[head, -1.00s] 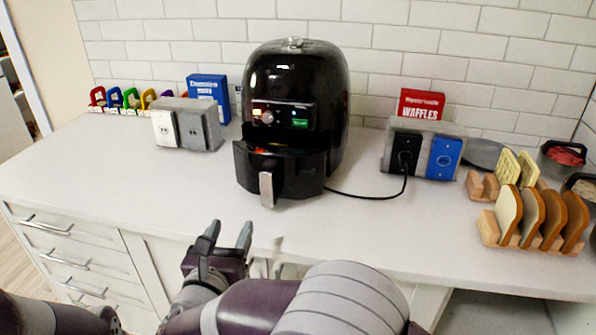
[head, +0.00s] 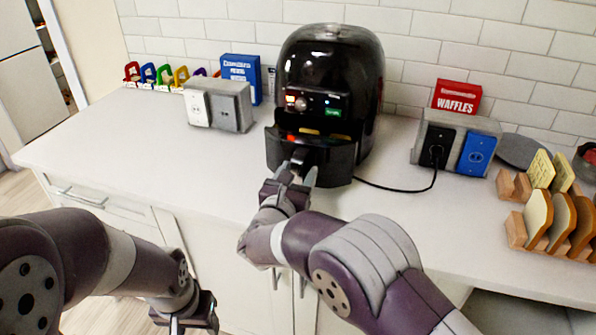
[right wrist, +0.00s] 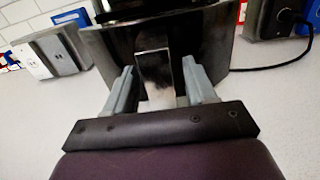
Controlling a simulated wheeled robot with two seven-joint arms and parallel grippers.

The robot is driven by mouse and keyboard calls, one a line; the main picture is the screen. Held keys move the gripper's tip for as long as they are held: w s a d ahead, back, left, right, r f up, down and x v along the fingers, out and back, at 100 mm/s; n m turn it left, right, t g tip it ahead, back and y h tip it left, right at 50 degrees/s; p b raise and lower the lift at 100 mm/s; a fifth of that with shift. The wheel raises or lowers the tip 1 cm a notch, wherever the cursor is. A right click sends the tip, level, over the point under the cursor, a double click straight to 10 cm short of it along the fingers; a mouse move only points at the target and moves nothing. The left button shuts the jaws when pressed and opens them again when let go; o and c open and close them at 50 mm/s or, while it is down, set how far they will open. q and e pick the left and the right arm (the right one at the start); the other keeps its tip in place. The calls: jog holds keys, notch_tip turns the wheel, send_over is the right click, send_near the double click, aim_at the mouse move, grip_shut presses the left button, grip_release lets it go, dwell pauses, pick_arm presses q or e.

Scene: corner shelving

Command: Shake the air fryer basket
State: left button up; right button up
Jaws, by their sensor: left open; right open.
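The black air fryer (head: 328,75) stands on the white counter against the tiled wall. Its basket (head: 335,165) is pulled partly out at the front, with some coloured contents showing inside. My right gripper (head: 297,175) is at the basket's front. In the right wrist view, the silver handle (right wrist: 156,80) stands between the two open fingers of the right gripper (right wrist: 150,90), with gaps visible beside it. My left gripper (head: 190,318) is low at the bottom of the head view, empty, in front of the counter and away from the basket.
A grey outlet box (head: 218,105) stands left of the fryer. Another outlet box (head: 455,142) at right takes the fryer's black cord (head: 395,189). A toast rack (head: 552,222) sits far right. The counter at left (head: 120,140) is clear.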

jog(key=shift+w, duration=0.1)
grip_shut()
jog(key=b+v, duration=0.5)
jog(key=v, duration=0.4)
jog(key=shift+f, duration=0.1)
jog(key=shift+s+a, duration=0.15)
jog(key=shift+s, duration=0.35)
grip_release()
